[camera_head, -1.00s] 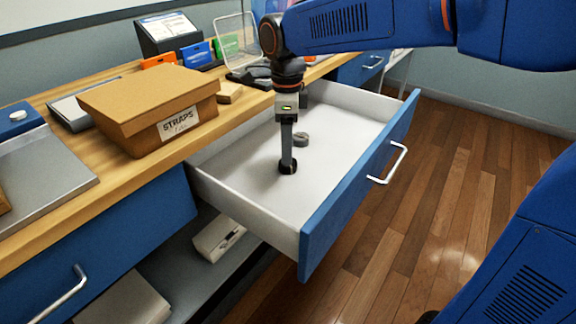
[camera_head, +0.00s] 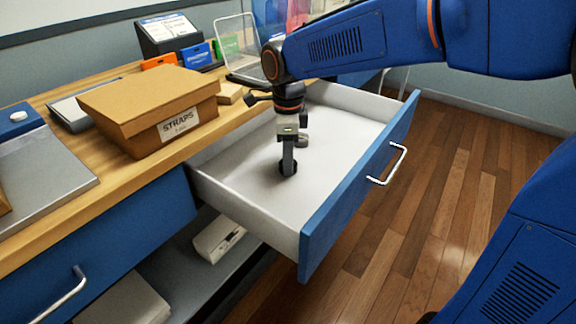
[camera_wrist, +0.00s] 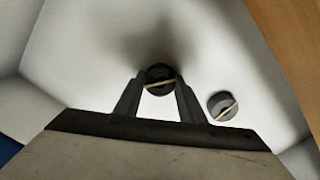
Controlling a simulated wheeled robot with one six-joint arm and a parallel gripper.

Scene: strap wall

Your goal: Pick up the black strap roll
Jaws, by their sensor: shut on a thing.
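The black strap roll (camera_wrist: 160,76) is between my gripper's fingertips in the wrist view, at the floor of the open drawer. In the head view the black roll (camera_head: 288,169) shows at the lower end of my gripper (camera_head: 288,166), which points straight down into the drawer. My gripper (camera_wrist: 160,84) is shut on this roll, one finger on each side. I cannot tell whether the roll touches the drawer floor. A second, grey roll (camera_wrist: 222,105) with a light band lies apart to the right in the wrist view. It also shows behind my gripper in the head view (camera_head: 302,140).
The open drawer (camera_head: 345,205) has white walls and a blue front with a handle (camera_head: 390,163). A cardboard box marked STRAPS (camera_head: 150,105) stands on the wooden counter to the left. A clear stand (camera_head: 243,50) is behind the arm. The drawer's right part is bare.

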